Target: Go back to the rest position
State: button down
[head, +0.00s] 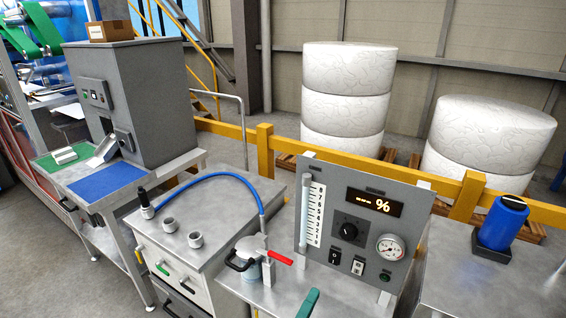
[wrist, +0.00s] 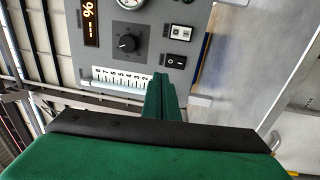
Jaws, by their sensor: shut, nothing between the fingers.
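My gripper (wrist: 160,98) shows in the wrist view as green fingers pressed together, with nothing between them. In the head view only a green tip of it (head: 308,303) shows at the bottom edge, in front of the grey control panel (head: 315,258). The panel stands upright on a metal bench. It bears a lit display with a % sign (head: 374,202), a black knob (head: 349,232), a round gauge (head: 390,247) and a white scale (head: 313,214). In the wrist view the panel (wrist: 150,62) lies beyond the fingertips; I cannot tell the gap.
A blue cylinder (head: 502,223) stands on the right bench. A yellow rail (head: 400,180) and white rolls (head: 345,100) are behind.

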jog(key=s+a+f+m+g+y, duration=0.1)
jog(key=s+a+f+y, duration=0.3)
jog(key=s+f, duration=0.35)
jog(key=s+a+f+m+y, duration=0.1)
jog(key=s+a+f+y, duration=0.35)
jog(key=s+f, duration=0.35)
jog(key=s+r+m+y, duration=0.1)
jog(key=s+r+m, duration=0.2)
jog(key=s, duration=0.6)
jog(key=s+a+r+m+y, duration=0.1)
jog(key=s+r+m, duration=0.2)
jog(key=s+m, duration=0.3)
jog(key=f+v, duration=0.1)
jog(key=v, duration=0.2)
jog(key=shift+s+r, duration=0.2)
jog(key=shift+s, duration=0.3)
